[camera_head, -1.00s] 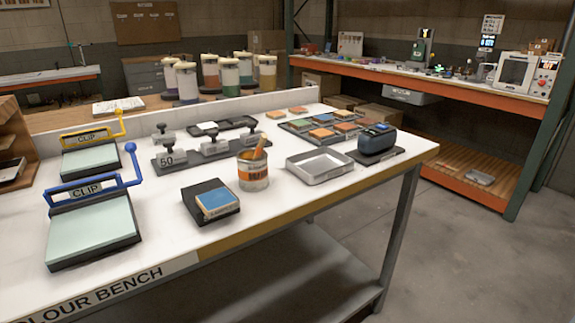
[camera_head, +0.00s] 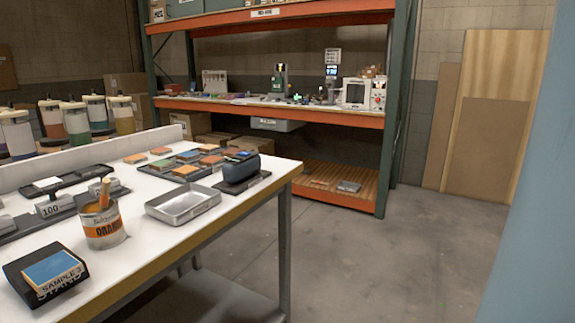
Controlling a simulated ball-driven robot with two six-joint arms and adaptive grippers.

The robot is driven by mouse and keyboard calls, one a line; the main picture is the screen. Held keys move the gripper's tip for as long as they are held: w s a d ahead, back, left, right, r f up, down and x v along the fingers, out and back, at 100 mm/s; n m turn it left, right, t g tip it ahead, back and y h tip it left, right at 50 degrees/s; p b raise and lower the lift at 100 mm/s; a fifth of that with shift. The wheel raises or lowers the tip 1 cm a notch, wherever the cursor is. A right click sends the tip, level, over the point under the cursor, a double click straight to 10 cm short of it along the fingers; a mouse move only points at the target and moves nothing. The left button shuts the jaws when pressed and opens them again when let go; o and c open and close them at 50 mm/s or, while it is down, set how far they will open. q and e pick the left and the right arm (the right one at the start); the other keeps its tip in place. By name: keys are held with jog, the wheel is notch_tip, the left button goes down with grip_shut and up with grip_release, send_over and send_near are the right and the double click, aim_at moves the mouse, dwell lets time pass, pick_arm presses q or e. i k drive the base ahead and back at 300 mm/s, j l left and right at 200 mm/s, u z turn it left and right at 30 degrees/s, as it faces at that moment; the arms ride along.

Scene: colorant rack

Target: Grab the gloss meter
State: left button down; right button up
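A dark blue, rounded device with a small lit display, which looks like the gloss meter (camera_head: 241,167), sits at the right end of the white bench (camera_head: 160,185). It rests on a thin dark plate (camera_head: 254,183) near the bench's right edge. Neither of my grippers is in view.
An empty metal tray (camera_head: 183,204), an orange-labelled can (camera_head: 103,224) and a black block with a blue sample (camera_head: 47,273) stand left of the device. An orange-edged shelf (camera_head: 270,108) stands beyond. The floor (camera_head: 390,250) at right is clear.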

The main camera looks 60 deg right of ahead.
aim_at(235, 170)
jog(key=z, duration=1.6)
